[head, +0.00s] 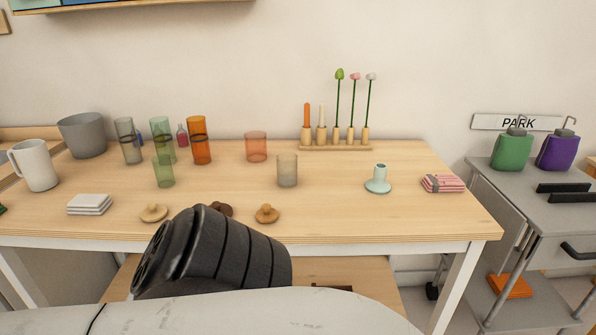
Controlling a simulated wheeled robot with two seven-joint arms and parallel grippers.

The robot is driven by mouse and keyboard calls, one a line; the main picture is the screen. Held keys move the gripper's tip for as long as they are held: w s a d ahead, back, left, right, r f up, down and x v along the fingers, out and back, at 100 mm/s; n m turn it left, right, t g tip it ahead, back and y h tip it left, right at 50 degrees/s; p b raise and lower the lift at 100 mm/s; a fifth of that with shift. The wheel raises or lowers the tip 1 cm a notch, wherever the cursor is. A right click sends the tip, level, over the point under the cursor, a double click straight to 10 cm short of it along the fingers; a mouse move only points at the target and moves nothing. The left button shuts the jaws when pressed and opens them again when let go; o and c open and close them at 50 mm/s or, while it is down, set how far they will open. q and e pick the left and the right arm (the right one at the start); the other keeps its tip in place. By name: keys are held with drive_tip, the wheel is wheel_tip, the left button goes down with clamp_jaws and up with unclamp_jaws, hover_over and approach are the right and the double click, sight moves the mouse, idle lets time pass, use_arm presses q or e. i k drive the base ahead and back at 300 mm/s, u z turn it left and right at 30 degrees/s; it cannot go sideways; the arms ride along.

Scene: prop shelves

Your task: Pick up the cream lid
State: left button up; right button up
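A pale cream-tan lid (154,212) with a small knob lies flat near the front edge of the wooden table (345,222). A darker tan lid (267,214) with a knob lies to its right. A brown lid (221,209) lies between them, mostly hidden behind a black ribbed joint of my own arm. A white link of my arm crosses the bottom of the view. Neither gripper's fingers show, so nothing is seen touching the lids.
White folded napkins (90,204) lie left of the pale lid. A green glass (163,171) and a smoky glass (287,170) stand behind the lids. A mint candle holder (378,180) and pink napkins (442,183) are at right. The table's middle has free room.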

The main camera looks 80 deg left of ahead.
sight(154, 212)
drive_tip(key=u, duration=2.35)
